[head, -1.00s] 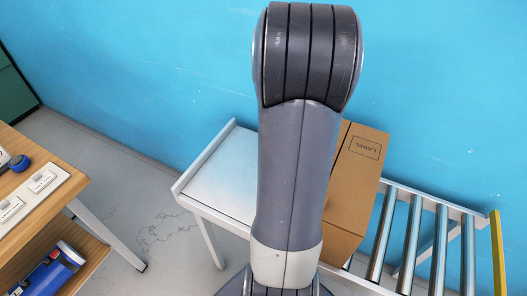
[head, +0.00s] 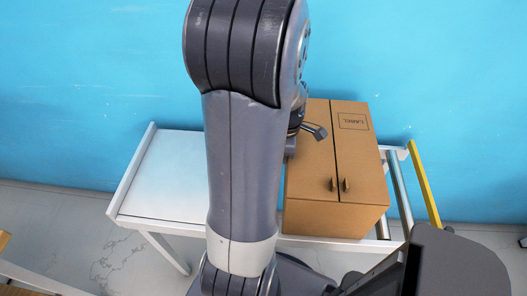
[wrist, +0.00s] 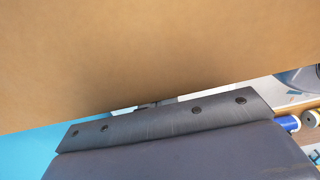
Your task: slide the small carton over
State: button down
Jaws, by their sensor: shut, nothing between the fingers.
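The brown carton (head: 362,165) stands upright on the roller table in the head view. It has a dark seam along its top, a printed label and two small slots. My gripper (head: 314,131) is by the carton's left side, mostly hidden behind my arm. In the wrist view a brown carton face (wrist: 150,55) fills the upper part, very close to my gripper (wrist: 165,122), which is shut with nothing held. I cannot tell whether they touch.
The roller table has a clear white flat section (head: 165,180) on the left and a yellow bar (head: 424,182) at its right end. Few rollers (head: 400,195) show between the carton and that bar. A blue wall (head: 90,70) stands close behind.

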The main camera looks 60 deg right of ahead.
aim_at(361, 160)
jog(key=s+d, duration=0.2)
jog(key=s, duration=0.4)
jog(key=s+d, duration=0.3)
jog(key=s, duration=0.4)
jog(key=s+d+p, duration=0.1)
jog(key=s+d, duration=0.1)
jog(key=s, duration=0.5)
jog(key=shift+d, duration=0.15)
jog(key=shift+w, duration=0.1)
